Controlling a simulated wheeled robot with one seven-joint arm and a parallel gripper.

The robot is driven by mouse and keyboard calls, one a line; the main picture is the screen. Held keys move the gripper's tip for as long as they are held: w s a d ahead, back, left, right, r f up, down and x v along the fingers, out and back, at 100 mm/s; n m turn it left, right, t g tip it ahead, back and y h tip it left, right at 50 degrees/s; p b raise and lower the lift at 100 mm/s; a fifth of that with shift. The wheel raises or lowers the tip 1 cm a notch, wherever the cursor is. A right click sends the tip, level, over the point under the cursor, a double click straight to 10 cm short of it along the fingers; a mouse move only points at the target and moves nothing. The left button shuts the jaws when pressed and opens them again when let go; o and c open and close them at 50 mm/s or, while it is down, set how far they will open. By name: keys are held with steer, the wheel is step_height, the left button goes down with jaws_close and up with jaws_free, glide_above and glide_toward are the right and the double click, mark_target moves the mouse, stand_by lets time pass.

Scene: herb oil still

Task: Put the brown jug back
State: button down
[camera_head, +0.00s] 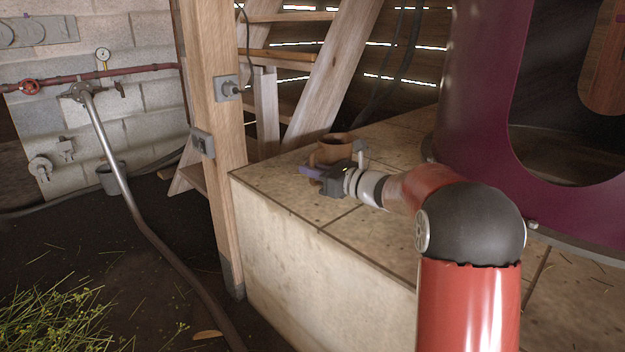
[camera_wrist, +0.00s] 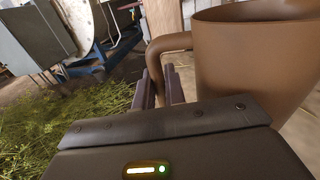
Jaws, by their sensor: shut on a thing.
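The brown jug (camera_head: 338,146) is upright at the far left corner of the tiled ledge in the head view. My gripper (camera_head: 312,171) is at its near side, and part of the jug is hidden behind it. In the wrist view the jug (camera_wrist: 255,62) fills the upper right, with its open rim at the top. Its handle (camera_wrist: 168,45) curves down to the fingers of my gripper (camera_wrist: 162,90), which are shut on it. I cannot tell whether the jug's base touches the ledge.
The tiled ledge (camera_head: 290,207) has free room in front of the jug. A wooden post (camera_head: 215,120) stands at its left corner. A large maroon vessel (camera_head: 470,110) with an opening stands at the right. Wooden stairs (camera_head: 330,75) rise behind. Cut herbs (camera_head: 50,320) lie on the floor.

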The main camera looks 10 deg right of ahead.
steer(key=shift+f, duration=0.75)
steer(key=c, duration=1.5)
jaws_free()
steer(key=shift+o, duration=0.2)
